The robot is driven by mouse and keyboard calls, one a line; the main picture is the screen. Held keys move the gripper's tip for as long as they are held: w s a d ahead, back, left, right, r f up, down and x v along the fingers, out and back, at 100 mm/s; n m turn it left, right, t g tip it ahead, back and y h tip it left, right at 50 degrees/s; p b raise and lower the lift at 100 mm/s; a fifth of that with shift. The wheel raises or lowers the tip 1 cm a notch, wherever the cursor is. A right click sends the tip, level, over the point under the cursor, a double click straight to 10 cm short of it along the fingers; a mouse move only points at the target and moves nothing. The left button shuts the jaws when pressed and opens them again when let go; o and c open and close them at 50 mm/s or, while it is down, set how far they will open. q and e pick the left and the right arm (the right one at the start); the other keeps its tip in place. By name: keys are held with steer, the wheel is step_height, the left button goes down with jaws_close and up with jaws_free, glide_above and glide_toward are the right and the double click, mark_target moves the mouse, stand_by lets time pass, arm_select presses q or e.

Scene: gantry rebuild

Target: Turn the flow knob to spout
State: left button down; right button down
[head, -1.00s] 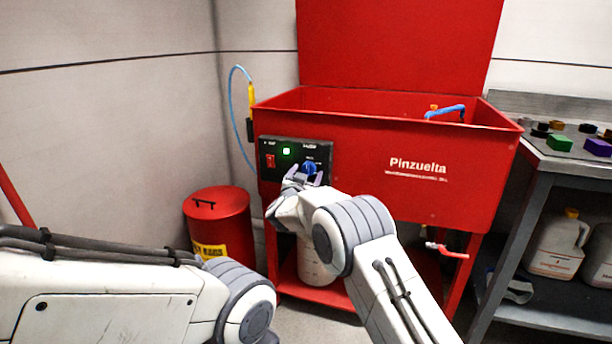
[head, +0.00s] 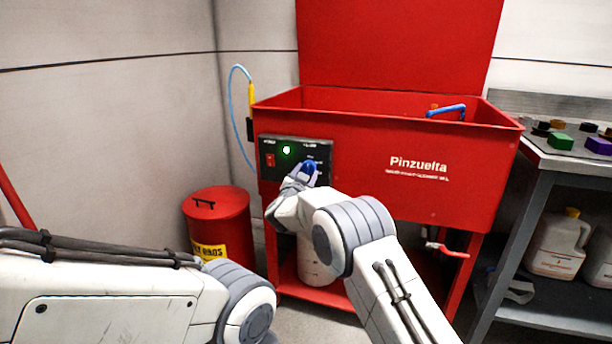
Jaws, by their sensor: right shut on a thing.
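The blue flow knob (head: 310,167) sits on the right part of the black control panel (head: 283,161) on the front of the red parts washer (head: 345,185). My right gripper (head: 307,174) is at the panel, shut on the knob, and its wrist hides part of it. The marks around the knob are too small to read. A blue spout (head: 446,111) shows in the basin's right part. Only my left arm shows, at the lower left; its gripper is out of view.
The panel has a red switch (head: 270,160) and a lit green lamp (head: 286,150). A red waste can (head: 220,225) stands left of the washer. A bench (head: 545,153) with coloured blocks stands to the right, with jugs (head: 559,245) below. A red-handled valve (head: 447,249) hangs under the basin.

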steer(key=m+b, duration=0.2)
steer(key=m, duration=0.2)
steer(key=shift+a+f+m, duration=0.1)
steer(key=shift+f+m, duration=0.05)
steer(key=shift+m, duration=0.15)
steer(key=m+h+b, duration=0.1)
steer(key=m+b, duration=0.1)
steer(key=m, duration=0.3)
stand_by(0.5)
steer(key=shift+c, duration=1.4)
jaws_free()
steer(key=p+v, duration=0.1)
steer(key=v, duration=0.9)
steer(key=shift+s, duration=0.2)
